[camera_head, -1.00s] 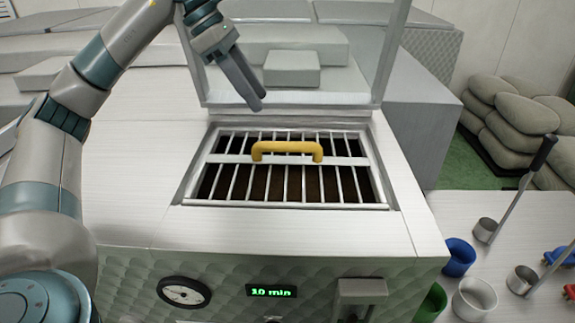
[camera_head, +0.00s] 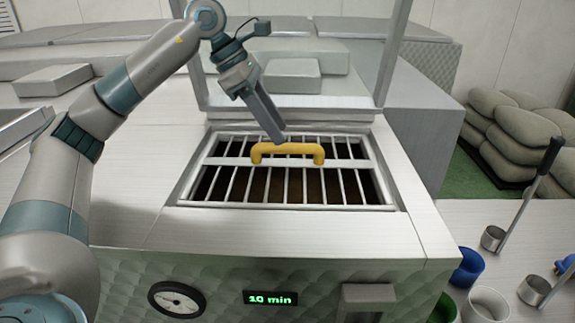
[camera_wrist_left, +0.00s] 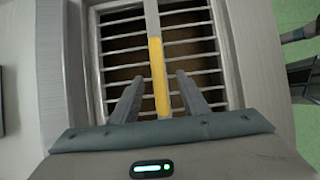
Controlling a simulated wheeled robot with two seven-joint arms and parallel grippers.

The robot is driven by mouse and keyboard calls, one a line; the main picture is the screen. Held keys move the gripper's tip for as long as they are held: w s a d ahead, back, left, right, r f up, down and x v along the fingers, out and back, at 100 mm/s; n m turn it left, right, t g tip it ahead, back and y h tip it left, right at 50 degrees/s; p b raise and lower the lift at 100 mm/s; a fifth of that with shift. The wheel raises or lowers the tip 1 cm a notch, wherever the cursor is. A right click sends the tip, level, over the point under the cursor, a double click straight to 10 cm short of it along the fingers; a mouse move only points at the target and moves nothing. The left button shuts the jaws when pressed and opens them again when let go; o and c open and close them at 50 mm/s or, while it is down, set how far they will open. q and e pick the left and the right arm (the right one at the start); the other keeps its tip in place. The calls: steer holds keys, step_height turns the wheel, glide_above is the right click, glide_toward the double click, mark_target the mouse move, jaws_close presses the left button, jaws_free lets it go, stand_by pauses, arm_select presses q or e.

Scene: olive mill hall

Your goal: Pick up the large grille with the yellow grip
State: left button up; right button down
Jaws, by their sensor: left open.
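The large grille (camera_head: 232,184) lies flat over the dark opening in the top of the machine, its metal bars inside a pale frame. Its yellow grip (camera_head: 288,149) stands up across the middle bar. In the left wrist view the yellow grip (camera_wrist_left: 159,78) runs lengthwise between the two fingers, with the grille bars (camera_wrist_left: 126,44) behind it. My left gripper (camera_head: 277,138) points down at the grip from above and behind, close to its left half. The left gripper (camera_wrist_left: 156,90) is open, one finger on each side of the grip, with visible gaps. My right gripper is not in view.
A raised clear lid (camera_head: 300,60) stands behind the opening. On the right, a white table (camera_head: 480,220) holds a blue cup (camera_head: 468,268), a white cup (camera_head: 486,304) and metal ladles (camera_head: 493,237). Sacks (camera_head: 515,135) are piled beyond. The machine top around the grille is clear.

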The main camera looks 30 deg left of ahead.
mark_target(287, 156)
arm_select(q)
steer(key=f, duration=0.1)
steer(key=f+b, duration=0.1)
steer(key=w+f+b, duration=0.1)
steer(key=f, duration=0.1)
steer(key=shift+d, duration=0.4)
steer(key=shift+w+d+f, duration=0.15)
steer(key=shift+d+f, duration=0.1)
steer(key=shift+f, duration=0.15)
steer(key=shift+f+b, duration=0.2)
steer(key=shift+b, duration=0.25)
jaws_close()
stand_by(1.5)
